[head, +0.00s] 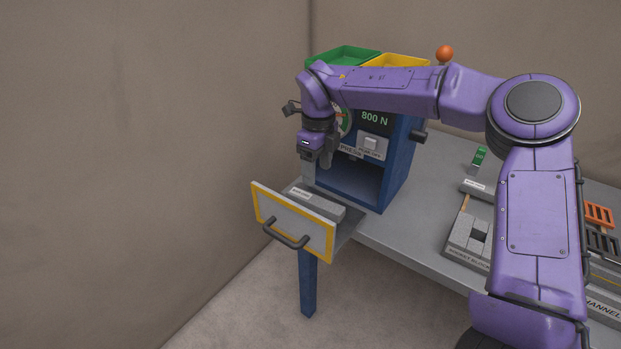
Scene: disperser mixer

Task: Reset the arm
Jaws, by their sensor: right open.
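My right arm comes in from the lower right and bends across to the left. It ends in my right gripper (317,165), which points down and is open. The gripper hangs in front of the blue press (399,165), above the back part of a pulled-out drawer (275,206) with a yellow-edged front and a dark handle. A grey block with a label (316,203) lies in the drawer, below the gripper. Whether the fingers touch anything is hard to tell. My left gripper is not in view.
A grey table (395,230) carries the press, with green (345,55) and yellow (400,61) bins behind it. A grey block tray (466,236) and orange (599,213) pieces lie at the right. An orange ball (445,53) stands up behind my arm. The floor at left is clear.

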